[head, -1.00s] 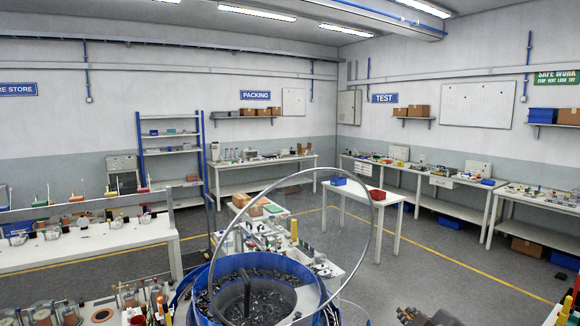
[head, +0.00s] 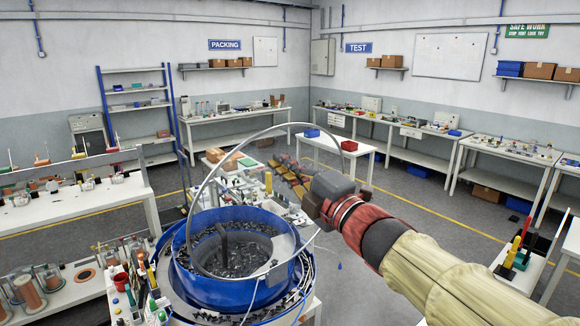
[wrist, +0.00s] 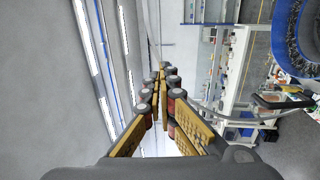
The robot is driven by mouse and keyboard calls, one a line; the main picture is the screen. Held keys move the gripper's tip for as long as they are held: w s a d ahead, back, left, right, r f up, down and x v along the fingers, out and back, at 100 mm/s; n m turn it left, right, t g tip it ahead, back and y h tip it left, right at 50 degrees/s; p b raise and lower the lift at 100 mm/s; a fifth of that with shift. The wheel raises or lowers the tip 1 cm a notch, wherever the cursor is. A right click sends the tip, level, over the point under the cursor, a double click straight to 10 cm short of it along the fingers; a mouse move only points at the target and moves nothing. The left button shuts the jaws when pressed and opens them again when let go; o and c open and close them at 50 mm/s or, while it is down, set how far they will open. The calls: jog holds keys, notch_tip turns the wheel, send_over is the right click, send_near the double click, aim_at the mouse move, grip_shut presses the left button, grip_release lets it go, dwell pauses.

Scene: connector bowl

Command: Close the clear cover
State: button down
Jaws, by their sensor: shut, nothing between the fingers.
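The clear cover (head: 239,143) is a see-through disc with a thin grey rim. It stands raised and tilted up over the blue bowl (head: 213,288), so the bowl is open from above. Small dark parts lie in the bowl. My gripper (head: 277,164) is shut and empty, reaching in from the right at the height of the cover. Its fingers overlap the right part of the cover in the head view; whether they touch it I cannot tell. In the wrist view the closed fingers (wrist: 161,76) point ahead, and the bowl (wrist: 285,45) shows at the upper right.
A white bench (head: 90,205) with several fixtures stands left of the bowl. A white table (head: 335,150) with blue and red bins stands behind my gripper. Open grey floor (head: 425,235) lies to the right, beyond my arm.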

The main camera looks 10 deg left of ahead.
aim_at(253, 140)
jog(key=p+x, duration=0.1)
jog(key=x, duration=0.8)
jog(key=shift+p, duration=0.35)
jog(key=shift+a+r, duration=0.1)
